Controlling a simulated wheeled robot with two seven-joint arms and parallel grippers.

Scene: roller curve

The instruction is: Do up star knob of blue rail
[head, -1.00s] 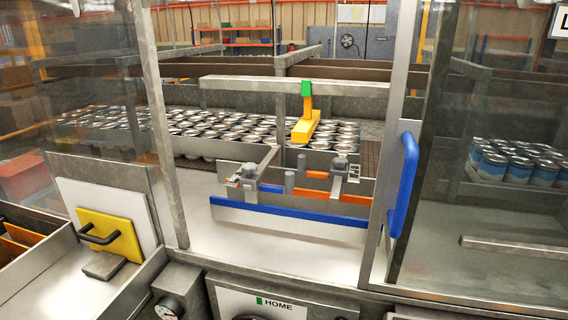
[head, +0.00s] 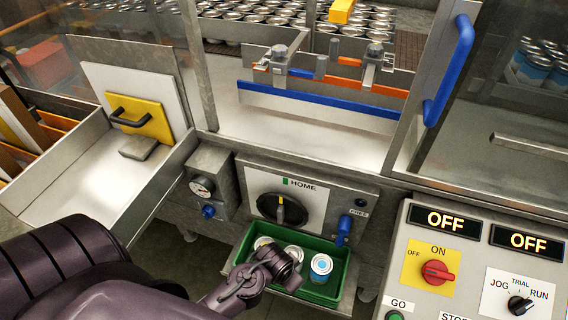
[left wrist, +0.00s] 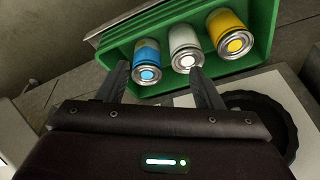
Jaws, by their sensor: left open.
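The blue rail (head: 320,105) runs across the opening behind the front panel in the head view. Above it, two grey clamp brackets with knobs, a left one (head: 280,62) and a right one (head: 374,62), sit along an orange rail (head: 346,86). Which knob belongs to the blue rail, and how tight it is, I cannot tell. My left gripper (head: 278,270) is low at the front, over the green bin and well below the rail. Its fingers (left wrist: 160,70) are open and empty in the left wrist view. My right gripper is not in view.
The green bin (head: 335,296) holds cans, including a blue one (left wrist: 146,57), white one (left wrist: 184,45) and yellow one (left wrist: 229,33). A HOME panel (head: 312,204) with a black dial is above it. A blue door handle (head: 450,70) and control panel (head: 470,255) are right.

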